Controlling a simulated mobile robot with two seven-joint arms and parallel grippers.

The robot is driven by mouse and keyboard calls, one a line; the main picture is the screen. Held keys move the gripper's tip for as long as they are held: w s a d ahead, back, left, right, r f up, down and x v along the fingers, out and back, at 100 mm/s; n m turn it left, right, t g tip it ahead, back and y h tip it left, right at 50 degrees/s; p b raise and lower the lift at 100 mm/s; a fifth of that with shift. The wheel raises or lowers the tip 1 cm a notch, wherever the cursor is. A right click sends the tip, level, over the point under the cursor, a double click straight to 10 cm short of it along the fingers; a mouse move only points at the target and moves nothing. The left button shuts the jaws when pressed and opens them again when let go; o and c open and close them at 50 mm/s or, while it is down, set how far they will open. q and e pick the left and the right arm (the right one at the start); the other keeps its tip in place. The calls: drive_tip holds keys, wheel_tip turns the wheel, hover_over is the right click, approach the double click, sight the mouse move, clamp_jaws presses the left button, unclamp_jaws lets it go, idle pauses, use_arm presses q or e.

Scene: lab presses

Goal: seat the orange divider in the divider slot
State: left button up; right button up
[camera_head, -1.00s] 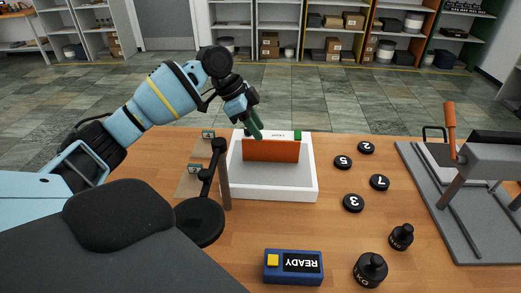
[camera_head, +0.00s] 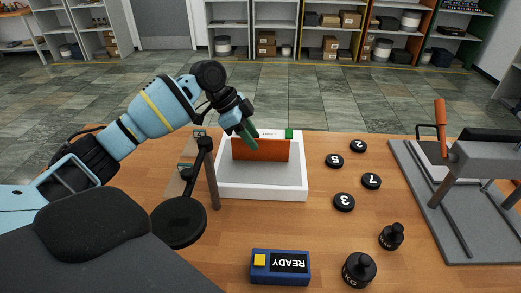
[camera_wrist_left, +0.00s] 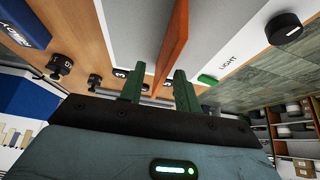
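The orange divider (camera_head: 270,151) stands upright in the back part of the white tray (camera_head: 262,192), parallel to its back wall. I cannot tell whether its lower edge sits in a slot; no divider slot shows clearly. My left gripper (camera_head: 250,143) is at the divider's upper edge, left of its middle, with its green fingers pointing down. In the left wrist view the divider (camera_wrist_left: 172,42) runs between the two spread fingers (camera_wrist_left: 159,85), with a clear gap on the left finger's side. My right gripper is not in view.
A green block (camera_head: 289,134) sits by the LIGHT label on the tray's back rim. Several black numbered discs (camera_head: 344,202) and weights (camera_head: 359,270) lie to the right. A READY box (camera_head: 280,266) is in front; a press (camera_head: 480,155) stands at right.

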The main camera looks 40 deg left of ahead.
sight(270, 161)
use_arm(q)
drive_tip(key=shift+x, duration=2.5)
drive_tip(key=shift+w+a, duration=0.2)
clamp_jaws()
